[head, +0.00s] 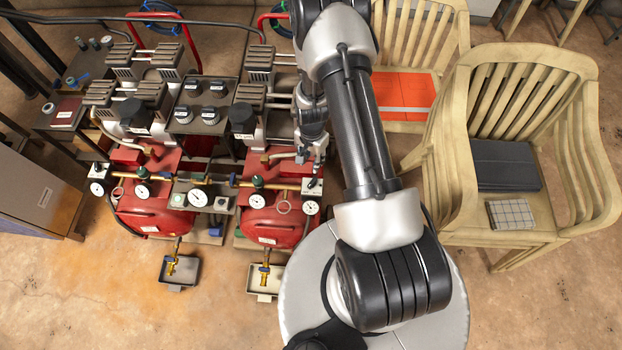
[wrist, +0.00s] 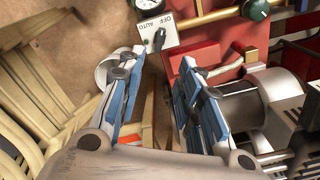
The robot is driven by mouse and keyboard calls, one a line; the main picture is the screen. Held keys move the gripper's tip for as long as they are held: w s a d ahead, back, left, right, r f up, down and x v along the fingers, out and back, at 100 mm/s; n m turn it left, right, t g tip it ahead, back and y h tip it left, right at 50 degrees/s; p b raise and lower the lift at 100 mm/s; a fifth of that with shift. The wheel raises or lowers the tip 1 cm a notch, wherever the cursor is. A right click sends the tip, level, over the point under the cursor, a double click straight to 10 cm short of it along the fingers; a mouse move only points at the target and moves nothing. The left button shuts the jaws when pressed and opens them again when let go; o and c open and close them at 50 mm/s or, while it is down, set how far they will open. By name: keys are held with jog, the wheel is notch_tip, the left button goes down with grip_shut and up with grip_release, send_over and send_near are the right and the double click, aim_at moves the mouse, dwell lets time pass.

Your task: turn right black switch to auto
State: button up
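The right black switch (wrist: 159,38) is a small black knob on a white plate (wrist: 170,47) marked OFF and AUTO in the wrist view. I cannot tell for sure which mark the knob points at. In the head view its plate (head: 312,189) is at the right end of the right red machine's brass pipe. My gripper (wrist: 158,68) is open, its blue-padded fingers on either side of the line to the knob. The knob shows beyond the fingertips, and I see no contact. In the head view my gripper (head: 311,158) is just above the plate, partly hidden by my arm.
A similar left switch plate (head: 98,171) is on the left red machine. Pressure gauges (head: 311,208) and a green valve knob (wrist: 256,10) are close to the right switch. Wooden chairs (head: 520,70) stand at the right. Bare floor (head: 90,290) lies in front.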

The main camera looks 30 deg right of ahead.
aim_at(311, 183)
notch_tip(311, 183, down, 17)
jog(key=b, duration=0.4)
jog(key=shift+r, duration=0.2)
grip_shut()
